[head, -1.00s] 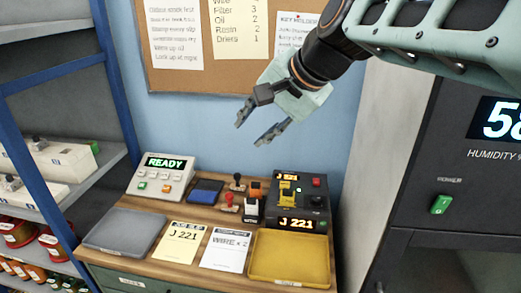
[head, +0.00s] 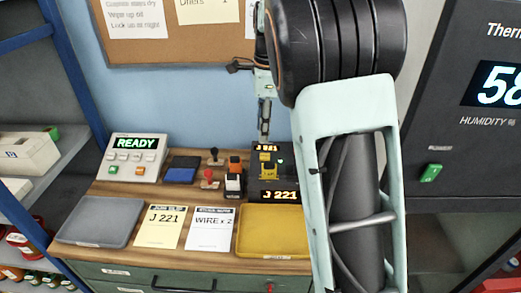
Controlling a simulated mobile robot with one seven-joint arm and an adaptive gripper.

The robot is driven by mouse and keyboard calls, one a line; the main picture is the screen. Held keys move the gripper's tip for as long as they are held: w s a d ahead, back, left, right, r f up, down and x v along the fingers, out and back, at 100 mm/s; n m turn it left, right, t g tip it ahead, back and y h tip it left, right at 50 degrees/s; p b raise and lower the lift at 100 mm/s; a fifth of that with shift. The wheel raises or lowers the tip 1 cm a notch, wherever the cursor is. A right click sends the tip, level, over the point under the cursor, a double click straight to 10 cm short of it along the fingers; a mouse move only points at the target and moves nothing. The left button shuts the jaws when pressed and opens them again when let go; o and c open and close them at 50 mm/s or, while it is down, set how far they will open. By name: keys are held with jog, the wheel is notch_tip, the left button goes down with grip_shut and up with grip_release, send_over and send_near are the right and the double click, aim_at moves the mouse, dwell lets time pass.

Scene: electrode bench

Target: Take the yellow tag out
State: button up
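The yellow tag (head: 268,170) sits upright in the front of the dark device (head: 283,159) at the back right of the bench. The device has lit displays reading J 221. My gripper (head: 264,136) points down just above the device and the tag in the picture. Its fingers are seen edge-on, one behind the other, so the gap between them does not show. No object is visible in it. My arm covers the right side of the device.
A yellow tray (head: 270,252) stands in front of the device, a grey tray (head: 72,222) at left. Paper cards (head: 160,226), a READY box (head: 133,160), a blue pad (head: 181,173) and stamps (head: 233,184) share the bench. Shelves flank it left, a dark cabinet right.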

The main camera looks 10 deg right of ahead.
jog(key=d+f+m, duration=0.1)
jog(key=d+f, duration=0.1)
send_over(269, 163)
jog(key=shift+g, duration=0.4)
jog(key=f, duration=0.4)
jog(key=shift+w+d+f, duration=0.25)
jog(key=shift+w+f, duration=0.1)
jog(key=shift+w, duration=0.05)
jog(key=shift+s+a+f+p, duration=0.15)
jog(key=shift+f+p, duration=0.1)
jog(key=shift+f, duration=1.2)
jog(key=shift+s+f+p, duration=0.15)
jog(key=shift+f+p, duration=0.1)
jog(key=shift+f, duration=1.2)
grip_shut()
